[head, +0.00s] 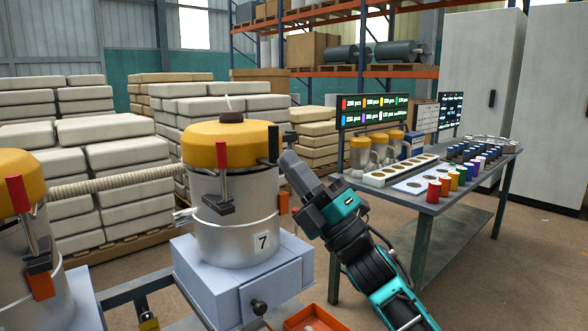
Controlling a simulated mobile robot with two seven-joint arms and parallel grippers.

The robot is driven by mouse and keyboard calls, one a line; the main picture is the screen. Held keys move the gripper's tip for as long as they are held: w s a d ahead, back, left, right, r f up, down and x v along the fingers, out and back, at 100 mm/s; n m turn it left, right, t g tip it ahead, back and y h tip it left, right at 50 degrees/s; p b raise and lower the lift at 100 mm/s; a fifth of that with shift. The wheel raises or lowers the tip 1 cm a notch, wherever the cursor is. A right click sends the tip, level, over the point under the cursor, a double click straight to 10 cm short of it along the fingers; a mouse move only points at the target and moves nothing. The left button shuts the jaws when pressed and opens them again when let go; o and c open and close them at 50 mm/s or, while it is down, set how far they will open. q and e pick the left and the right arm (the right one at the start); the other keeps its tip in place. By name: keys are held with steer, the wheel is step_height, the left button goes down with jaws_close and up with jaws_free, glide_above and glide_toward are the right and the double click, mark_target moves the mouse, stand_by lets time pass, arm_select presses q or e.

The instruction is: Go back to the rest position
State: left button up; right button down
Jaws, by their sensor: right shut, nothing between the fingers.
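My right arm comes up from the lower right. Its gripper (287,163) is shut and empty, and its fingertips show at the right edge of the machine marked 7 (236,232). That machine is a silver drum with a yellow lid (228,153) on a grey base (262,284). I cannot tell whether the fingertips touch the drum or are only in front of or beside it. My left gripper is not in view.
A table (452,200) on the right bears coloured cups (446,188), a white holed tray (403,172) and dark containers. Another yellow-lidded machine (20,183) stands at left. An orange bin (312,319) is at the bottom. Stacked sacks (120,150) stand behind.

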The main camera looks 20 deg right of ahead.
step_height(320, 180, down, 25)
steer(key=s+m+g+h, duration=0.2)
steer(key=s+m+h, duration=0.1)
steer(key=m+h, duration=1)
steer(key=s+f+m+g, duration=0.8)
steer(key=s+f+m, duration=0.3)
steer(key=s+f, duration=0.8)
step_height(320, 180, down, 4)
steer(key=shift+a+r+m+g+h, duration=0.2)
steer(key=shift+a+m+g+h, duration=0.2)
steer(key=shift+w+a, duration=0.1)
